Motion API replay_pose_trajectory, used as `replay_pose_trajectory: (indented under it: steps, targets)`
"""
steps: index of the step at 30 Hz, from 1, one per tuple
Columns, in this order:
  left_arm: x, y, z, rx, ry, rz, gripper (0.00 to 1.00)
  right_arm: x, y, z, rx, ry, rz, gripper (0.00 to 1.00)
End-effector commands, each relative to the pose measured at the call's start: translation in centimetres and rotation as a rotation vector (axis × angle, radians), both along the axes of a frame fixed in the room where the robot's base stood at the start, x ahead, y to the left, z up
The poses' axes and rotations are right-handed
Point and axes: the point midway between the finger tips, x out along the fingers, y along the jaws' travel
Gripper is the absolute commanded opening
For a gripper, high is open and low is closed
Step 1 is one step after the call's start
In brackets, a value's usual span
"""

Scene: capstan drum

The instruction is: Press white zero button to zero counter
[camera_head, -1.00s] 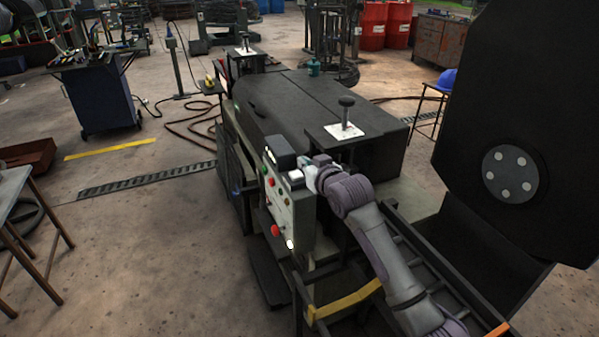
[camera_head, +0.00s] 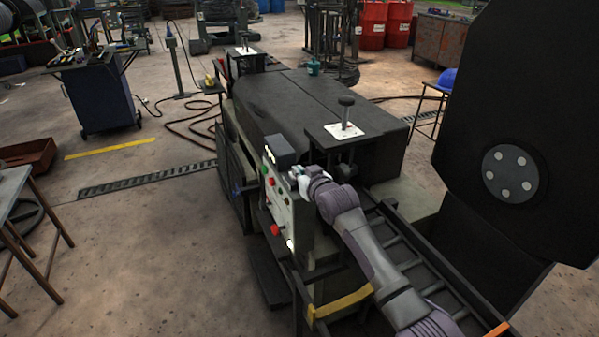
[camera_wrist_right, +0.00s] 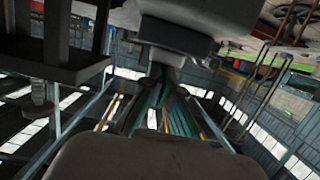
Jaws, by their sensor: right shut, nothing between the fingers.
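The control panel (camera_head: 275,207) stands upright at the near end of the machine in the head view, with green and red buttons on its face. A dark box with a small pale display, likely the counter (camera_head: 269,155), tops it. A small white round spot (camera_head: 290,245) shows low on the panel; I cannot tell whether it is the zero button. My right gripper (camera_head: 297,172) is shut and empty, close to the panel's upper right edge. Contact cannot be made out. The right wrist view does not clearly show the panel or a button. My left gripper is out of view.
The machine's dark cover (camera_head: 290,105) lies behind the panel, with a black knob on a white plate (camera_head: 345,130). A yellow bar (camera_head: 343,302) crosses near the front.

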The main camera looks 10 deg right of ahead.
Motion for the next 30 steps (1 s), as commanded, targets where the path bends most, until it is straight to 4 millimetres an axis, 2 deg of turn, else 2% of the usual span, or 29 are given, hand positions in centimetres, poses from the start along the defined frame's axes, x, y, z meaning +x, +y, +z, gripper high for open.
replay_pose_trajectory:
  steps: [1, 4, 14, 17, 20, 24, 25, 30]
  targets:
    - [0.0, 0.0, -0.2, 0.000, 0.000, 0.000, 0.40, 0.0, 0.0, -0.9, 0.000, 0.005, 0.000, 0.00]
    - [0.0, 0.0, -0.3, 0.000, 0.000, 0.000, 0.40, 0.0, 0.0, -1.9, 0.000, 0.005, 0.001, 0.00]
    - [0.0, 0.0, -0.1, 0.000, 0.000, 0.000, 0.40, -0.2, 0.0, -2.3, -0.002, 0.018, 0.001, 0.00]
    - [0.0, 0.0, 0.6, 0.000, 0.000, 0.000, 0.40, -0.1, 0.0, -1.4, -0.002, 0.017, 0.000, 0.00]
    - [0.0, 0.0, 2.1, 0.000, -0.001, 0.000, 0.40, 0.1, 0.0, 0.4, -0.002, 0.011, 0.000, 0.00]
    - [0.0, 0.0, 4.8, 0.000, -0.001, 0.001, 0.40, 0.5, -0.2, 4.1, 0.000, -0.005, -0.002, 0.00]
    - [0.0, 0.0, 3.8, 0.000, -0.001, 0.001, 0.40, -0.3, -0.3, 2.9, 0.000, -0.002, -0.002, 0.00]
    - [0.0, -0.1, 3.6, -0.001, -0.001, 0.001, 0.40, -3.5, -1.0, 3.8, 0.001, -0.008, -0.002, 0.00]
